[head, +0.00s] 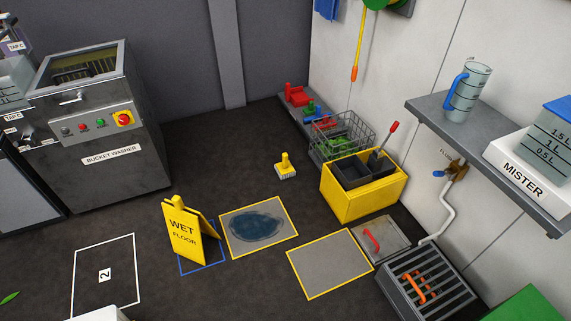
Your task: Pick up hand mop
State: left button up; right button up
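A small yellow-handled tool with a pale, fringed base (286,167) stands upright on the dark floor near the middle of the head view. It looks like the hand mop. It stands apart from the things around it. Another tool with a red grip (391,129) leans in the yellow bucket (365,195) to its right; its lower end is hidden in the bucket. Neither of my grippers is in view.
A yellow wet-floor sign (185,235) stands left of a dark puddle (256,224) inside a yellow outline. A wire basket (343,132) is by the wall. A floor grate (428,285) is at lower right. A bucket washer (95,130) stands left. Floor around the yellow tool is clear.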

aim_at(284, 170)
jog(key=i+j+z, duration=0.1)
jog(key=i, duration=0.75)
jog(key=i+j, duration=0.15)
jog(key=i, duration=0.65)
jog(key=l+z, duration=0.05)
